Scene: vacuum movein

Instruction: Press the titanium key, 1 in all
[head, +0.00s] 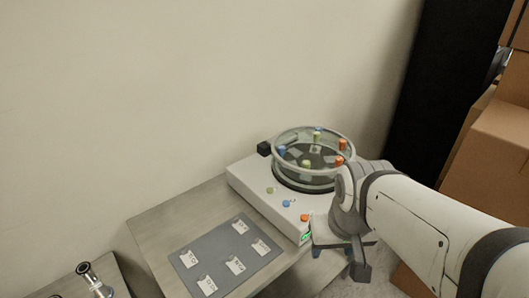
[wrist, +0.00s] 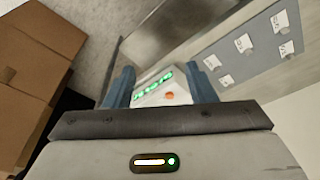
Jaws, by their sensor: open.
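The white machine (head: 245,180) stands on the table with a round clear chamber (head: 308,183) on top. Its front deck carries a yellow-green key (head: 269,190), a blue key (head: 286,203) and an orange key (head: 304,217). No readable marking shows which key is titanium. A green lit display (head: 306,237) is on its near end. My gripper (head: 342,258) is at the right of that end, apart from the keys. In the wrist view my gripper (wrist: 158,76) is open and empty, with the display (wrist: 153,90) and orange key (wrist: 169,96) showing between its fingers.
A grey mat (head: 218,256) with several white labelled cards lies left of the machine; the print is too small to read. Coloured pegs stand in the chamber. Cardboard boxes (head: 490,150) are stacked at right. The wall is close behind the table.

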